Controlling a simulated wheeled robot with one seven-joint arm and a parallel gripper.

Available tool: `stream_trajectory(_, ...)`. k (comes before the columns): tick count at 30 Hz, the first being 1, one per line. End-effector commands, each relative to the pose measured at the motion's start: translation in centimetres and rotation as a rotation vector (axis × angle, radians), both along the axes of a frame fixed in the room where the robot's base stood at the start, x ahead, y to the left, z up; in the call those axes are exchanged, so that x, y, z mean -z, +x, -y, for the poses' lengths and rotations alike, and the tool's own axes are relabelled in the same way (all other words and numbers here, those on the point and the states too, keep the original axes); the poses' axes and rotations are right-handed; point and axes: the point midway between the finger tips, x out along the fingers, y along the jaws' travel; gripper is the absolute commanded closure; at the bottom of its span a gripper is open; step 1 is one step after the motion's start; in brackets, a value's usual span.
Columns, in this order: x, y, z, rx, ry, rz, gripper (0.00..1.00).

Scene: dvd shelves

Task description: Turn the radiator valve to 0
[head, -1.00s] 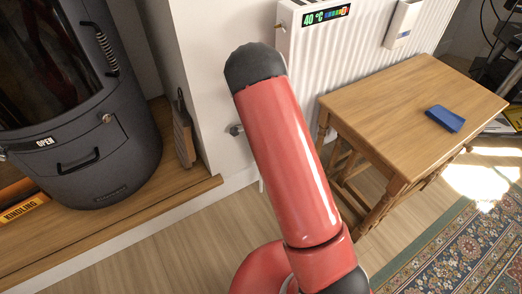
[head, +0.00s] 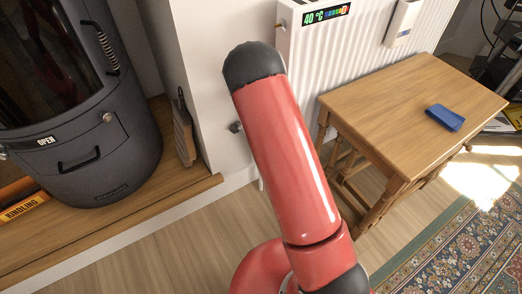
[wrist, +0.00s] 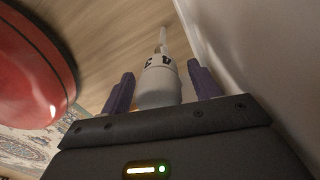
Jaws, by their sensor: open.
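The radiator valve (wrist: 160,85) shows in the wrist view as a white, rounded knob with dark marks around its neck and a thin pale pipe beyond it. I cannot read its setting for certain. My gripper (wrist: 162,74) is open, with one dark purple finger on each side of the knob. A narrow gap seems to show beside each finger. In the head view my red arm hides the valve. The white radiator (head: 360,62) stands behind the arm, with a 40 °C strip thermometer (head: 326,14) on its front.
A wooden side table (head: 410,95) with a blue item (head: 445,117) on it stands close right of my arm. A dark stove (head: 80,120) stands at left on a wooden plinth. The white wall (wrist: 250,50) runs close beside the right finger.

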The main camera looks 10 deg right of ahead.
Motion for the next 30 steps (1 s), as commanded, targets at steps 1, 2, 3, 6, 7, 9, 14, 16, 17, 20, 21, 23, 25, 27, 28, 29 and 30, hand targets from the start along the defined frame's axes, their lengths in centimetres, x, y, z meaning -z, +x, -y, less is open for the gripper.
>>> stream_trajectory(1, 0.0, 0.0, 0.0, 0.0, 0.0, -0.001, 0.38)
stream_trajectory(2, 0.0, 0.0, 0.0, 0.0, 0.0, -0.001, 0.38)
stream_trajectory(3, 0.0, 0.0, 0.0, 0.0, 0.0, -0.001, 0.38)
stream_trajectory(6, -0.5, 0.0, 0.0, 0.0, 0.0, 0.0, 0.38)
stream_trajectory(7, -0.8, 0.0, 0.0, 0.0, 0.0, 0.0, 0.38)
stream_trajectory(9, -1.8, 0.1, 0.0, -0.001, 0.0, 0.002, 0.38)
stream_trajectory(14, -4.7, 0.2, 0.0, -0.001, 0.0, 0.003, 0.38)
stream_trajectory(16, -5.8, 0.2, -0.1, -0.001, 0.0, 0.002, 0.38)
stream_trajectory(17, -6.2, 0.3, -0.1, -0.001, 0.0, 0.002, 0.38)
stream_trajectory(20, -7.2, 0.3, -0.1, -0.001, 0.0, 0.001, 0.38)
stream_trajectory(21, -7.4, 0.3, 0.0, -0.001, -0.001, 0.0, 0.38)
stream_trajectory(23, -7.7, 0.3, 0.0, -0.001, -0.001, 0.0, 0.38)
stream_trajectory(25, -7.8, 0.3, 0.0, 0.0, 0.0, -0.001, 0.38)
stream_trajectory(27, -7.8, 0.3, 0.0, 0.0, 0.0, -0.001, 0.38)
stream_trajectory(28, -7.8, 0.3, 0.0, 0.0, 0.0, -0.001, 0.38)
stream_trajectory(29, -7.8, 0.3, 0.0, 0.0, 0.0, -0.001, 0.38)
stream_trajectory(30, -7.8, 0.3, 0.0, 0.0, 0.0, -0.001, 0.38)
